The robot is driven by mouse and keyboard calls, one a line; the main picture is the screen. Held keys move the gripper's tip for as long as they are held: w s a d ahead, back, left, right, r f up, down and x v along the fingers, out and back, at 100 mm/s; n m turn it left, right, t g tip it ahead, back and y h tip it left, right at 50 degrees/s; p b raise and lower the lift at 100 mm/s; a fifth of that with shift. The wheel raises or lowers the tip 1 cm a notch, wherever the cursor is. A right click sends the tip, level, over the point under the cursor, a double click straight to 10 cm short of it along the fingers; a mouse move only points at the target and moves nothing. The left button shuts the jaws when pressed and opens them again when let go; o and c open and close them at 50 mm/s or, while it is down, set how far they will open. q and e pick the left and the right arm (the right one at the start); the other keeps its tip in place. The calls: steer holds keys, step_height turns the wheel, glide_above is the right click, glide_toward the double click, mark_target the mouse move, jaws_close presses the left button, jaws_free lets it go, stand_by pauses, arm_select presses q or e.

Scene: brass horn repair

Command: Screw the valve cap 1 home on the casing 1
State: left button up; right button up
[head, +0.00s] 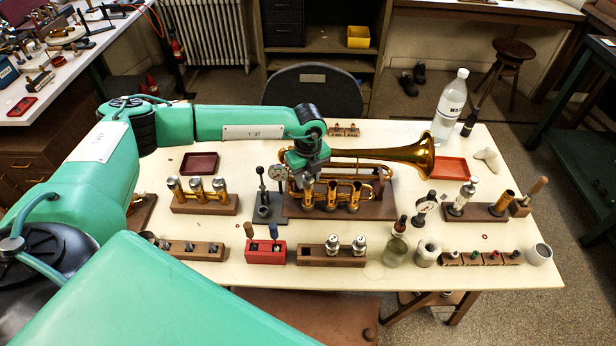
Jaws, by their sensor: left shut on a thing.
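The brass horn (405,155) lies on a brown wooden stand (380,212) in the middle of the table, its bell to the right. Its upright valve casings stand in a row at the front. Casing 1 (308,199) is the leftmost. My left gripper (307,180) points down right over casing 1 and is shut. The valve cap 1 between its fingers is too small and hidden to make out, and I cannot tell how it sits on the casing. Two silver caps (346,244) stand on a wooden block (318,260) in front of the horn. My right gripper is not in view.
A rack of silver-topped valves (205,207) and a dial gauge stand (265,215) are left of the horn. A red block (265,257), a small bottle (396,245) and a gauge (425,207) stand near the front. A tall bottle (449,105) is behind the bell.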

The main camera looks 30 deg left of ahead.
arm_select(q)
steer(key=m+b, duration=0.1)
steer(key=m, duration=0.2)
steer(key=shift+f, duration=0.1)
steer(key=shift+m, duration=0.8)
steer(key=shift+m+b, duration=0.95)
steer(key=shift+m, duration=0.25)
steer(key=shift+m+b, duration=0.3)
steer(key=shift+m, duration=1)
